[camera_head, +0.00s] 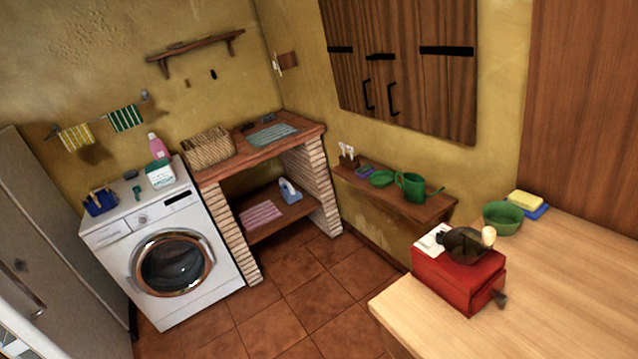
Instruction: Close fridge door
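A tall grey-brown door or cabinet front (62,255) stands at the left edge, with a curved metal handle low on its left side. It may be the fridge, but I cannot tell for sure. A pale white piece (18,330) with a thin bright edge shows in the lower left corner. It is cut off by the frame, and I cannot tell whether it is part of the fridge door. My gripper is not in view.
A white washing machine (165,245) stands right of the grey front. A brick counter (322,185) is beside it. A wooden worktop (570,290) with a red coffee grinder (458,278) fills the lower right. The tiled floor (300,305) between them is clear.

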